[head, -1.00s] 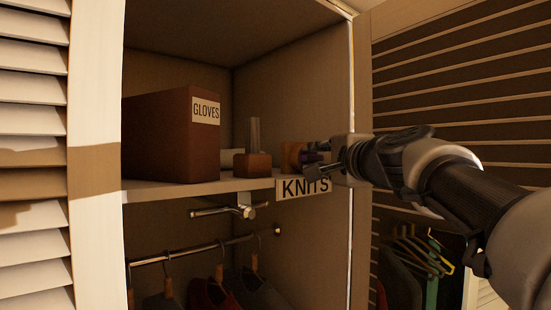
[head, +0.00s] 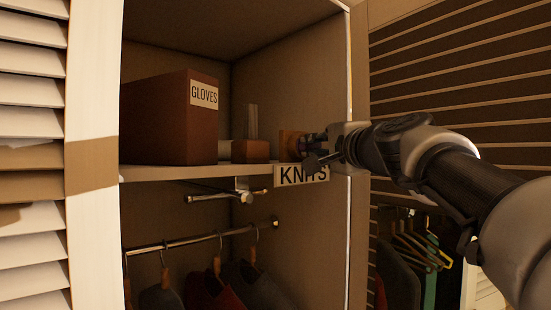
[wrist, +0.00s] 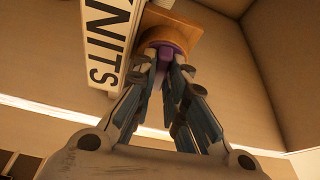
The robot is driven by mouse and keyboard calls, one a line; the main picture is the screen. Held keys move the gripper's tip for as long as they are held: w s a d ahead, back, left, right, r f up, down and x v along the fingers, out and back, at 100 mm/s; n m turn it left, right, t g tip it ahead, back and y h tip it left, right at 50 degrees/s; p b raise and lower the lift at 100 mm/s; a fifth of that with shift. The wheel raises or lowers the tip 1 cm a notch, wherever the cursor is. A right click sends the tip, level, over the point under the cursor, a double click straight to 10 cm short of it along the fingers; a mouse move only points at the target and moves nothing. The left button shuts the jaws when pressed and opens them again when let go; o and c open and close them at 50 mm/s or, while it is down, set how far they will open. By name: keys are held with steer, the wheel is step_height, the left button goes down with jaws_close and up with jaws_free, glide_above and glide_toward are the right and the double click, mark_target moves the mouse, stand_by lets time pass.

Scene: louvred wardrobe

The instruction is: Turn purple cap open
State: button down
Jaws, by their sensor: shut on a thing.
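The purple cap (wrist: 165,49) sits on the front of an orange-brown wooden block (wrist: 182,32), seen from close up in the wrist view. My gripper (wrist: 167,70) is shut on the cap, one finger on each side, and the fingers cover much of it. In the head view the wooden block (head: 288,143) stands at the right end of the shelf, above the KNITS label. My gripper (head: 316,150) reaches it from the right there, and the cap is mostly hidden by the fingers. How far the cap is turned cannot be told.
The KNITS label (head: 302,175) hangs on the shelf edge (head: 185,171), close beside my fingers. A brown GLOVES box (head: 175,115) and a small wooden block (head: 250,151) stand further left. Below are a rail (head: 200,239) and hanging clothes. The wardrobe's right side panel is near my arm.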

steer(key=n+y+b, duration=0.2)
steer(key=n+b, duration=0.3)
steer(key=n+t+y+b, duration=0.1)
steer(key=n+y+b, duration=0.1)
steer(key=n+b, duration=0.3)
steer(key=n+y+b, duration=0.2)
steer(key=n+b, duration=0.3)
steer(key=shift+w+d+f+t+b, duration=0.2)
steer(key=shift+d+f+t+b, duration=0.1)
steer(key=shift+f, duration=0.1)
steer(key=shift+d+r+n+g+y+p, duration=0.1)
steer(key=shift+n+g+y+p, duration=0.4)
steer(key=shift+n, duration=0.95)
steer(key=shift+r+n+y+p, duration=0.15)
steer(key=shift+n+y, duration=0.65)
steer(key=shift+n, duration=0.65)
steer(key=shift+f+n, duration=0.1)
steer(key=shift+n, duration=0.2)
steer(key=c, duration=1.9)
jaws_free()
steer(key=shift+f, duration=0.1)
